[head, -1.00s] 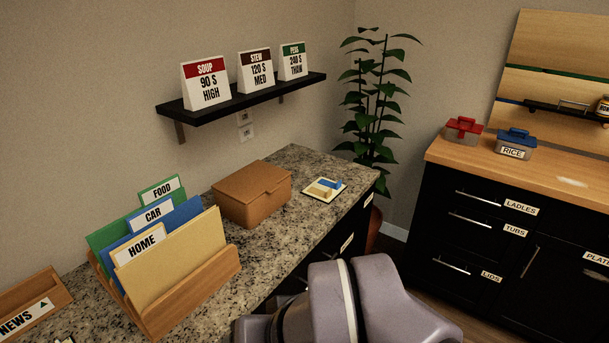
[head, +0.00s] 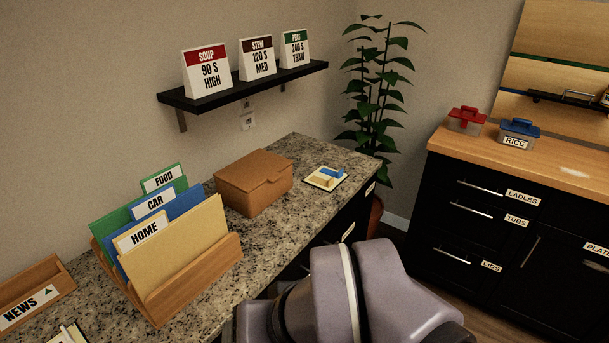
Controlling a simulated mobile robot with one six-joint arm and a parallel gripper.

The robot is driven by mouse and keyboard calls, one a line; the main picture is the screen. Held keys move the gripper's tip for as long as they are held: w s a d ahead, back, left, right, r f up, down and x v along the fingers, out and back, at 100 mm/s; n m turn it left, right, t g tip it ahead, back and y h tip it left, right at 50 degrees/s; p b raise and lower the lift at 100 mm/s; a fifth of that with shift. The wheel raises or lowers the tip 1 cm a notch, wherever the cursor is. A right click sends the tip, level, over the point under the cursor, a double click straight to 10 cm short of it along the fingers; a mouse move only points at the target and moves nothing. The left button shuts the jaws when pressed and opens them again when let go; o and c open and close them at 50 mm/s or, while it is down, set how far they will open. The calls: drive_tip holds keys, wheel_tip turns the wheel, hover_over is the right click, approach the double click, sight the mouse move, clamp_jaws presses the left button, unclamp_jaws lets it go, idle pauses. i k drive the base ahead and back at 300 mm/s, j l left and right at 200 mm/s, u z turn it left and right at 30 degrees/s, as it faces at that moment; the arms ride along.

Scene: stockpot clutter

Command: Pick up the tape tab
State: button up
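I cannot make out a tape tab for certain. In the head view a small cream pad (head: 313,181) lies on the granite counter. A blue piece (head: 332,171) and a tan piece lie on it; they are too small to identify. Another pale item (head: 68,336) is cut off at the bottom left edge. My gripper is not in view; only a lilac part of my arm shows at the bottom centre, in front of the counter's edge.
A brown lidded box (head: 254,181) stands left of the cream pad. A wooden file holder (head: 190,280) with labelled folders stands nearer. A black shelf (head: 245,90) with signs hangs above. A wood-topped black cabinet (head: 480,225) and a plant (head: 380,95) are to the right.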

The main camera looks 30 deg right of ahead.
sight(325, 170)
drive_tip(key=i+l, duration=0.25)
drive_tip(key=l, duration=0.15)
drive_tip(key=i+l, duration=0.25)
drive_tip(key=l, duration=0.15)
drive_tip(key=i+l, duration=0.25)
drive_tip(key=l, duration=0.2)
drive_tip(key=i+l, duration=0.25)
drive_tip(key=l, duration=0.15)
drive_tip(key=i+l+u, duration=0.1)
drive_tip(key=i+l, duration=0.15)
drive_tip(key=l, duration=0.15)
